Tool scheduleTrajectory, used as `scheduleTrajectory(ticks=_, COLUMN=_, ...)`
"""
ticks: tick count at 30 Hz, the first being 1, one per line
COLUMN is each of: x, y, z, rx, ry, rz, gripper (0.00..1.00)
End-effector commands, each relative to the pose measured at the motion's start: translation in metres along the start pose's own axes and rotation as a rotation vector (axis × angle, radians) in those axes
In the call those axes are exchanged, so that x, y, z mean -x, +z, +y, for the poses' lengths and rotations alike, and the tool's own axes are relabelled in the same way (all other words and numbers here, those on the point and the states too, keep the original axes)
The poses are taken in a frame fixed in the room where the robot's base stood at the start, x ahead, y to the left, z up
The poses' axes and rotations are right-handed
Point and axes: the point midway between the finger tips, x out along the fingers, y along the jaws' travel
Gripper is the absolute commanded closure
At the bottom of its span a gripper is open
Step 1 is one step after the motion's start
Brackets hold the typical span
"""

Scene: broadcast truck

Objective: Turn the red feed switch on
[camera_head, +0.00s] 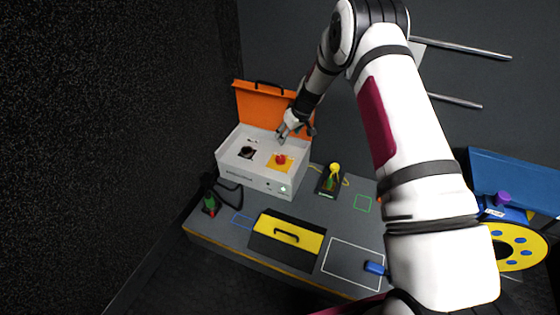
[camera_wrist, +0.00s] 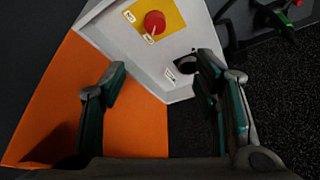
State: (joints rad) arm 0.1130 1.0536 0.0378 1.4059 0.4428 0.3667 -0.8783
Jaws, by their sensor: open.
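The red feed switch (camera_head: 281,158) is a round red knob on a yellow square plate (camera_head: 287,167), on top of a white box (camera_head: 236,166) with an open orange lid (camera_head: 262,104). In the wrist view the red knob (camera_wrist: 154,23) shows at the top, past the fingertips, with small white labels beside it. My gripper (camera_head: 290,130) is above the back part of the box, near the lid, apart from the knob. In the wrist view my gripper (camera_wrist: 158,80) is open with nothing between its fingers.
A round black socket (camera_head: 246,152) is left of the knob. On the table are a yellow-black case (camera_head: 287,236), a yellow-topped lever (camera_head: 334,169), a blue item (camera_head: 375,268) and a cable with a green-red connector (camera_head: 209,206). A yellow reel (camera_head: 515,248) stands at right.

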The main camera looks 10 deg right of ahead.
Motion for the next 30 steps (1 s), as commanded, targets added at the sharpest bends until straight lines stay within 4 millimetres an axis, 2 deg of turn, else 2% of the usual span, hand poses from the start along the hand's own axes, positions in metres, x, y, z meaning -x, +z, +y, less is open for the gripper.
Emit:
scheduleTrajectory(ticks=1, x=-0.022, y=0.009, z=0.002, rx=0.002, ry=0.000, rz=-0.002, gripper=0.44)
scheduleTrajectory(ticks=3, x=-0.038, y=0.014, z=0.004, rx=0.004, ry=0.002, rz=-0.002, gripper=0.44)
scheduleTrajectory(ticks=11, x=-0.062, y=0.018, z=0.005, rx=0.010, ry=0.004, rz=-0.001, gripper=0.44)
scheduleTrajectory(ticks=24, x=-0.146, y=0.019, z=0.005, rx=0.009, ry=0.004, rz=-0.002, gripper=0.44)
scheduleTrajectory(ticks=30, x=-0.174, y=0.019, z=0.006, rx=0.010, ry=0.004, rz=-0.002, gripper=0.44)
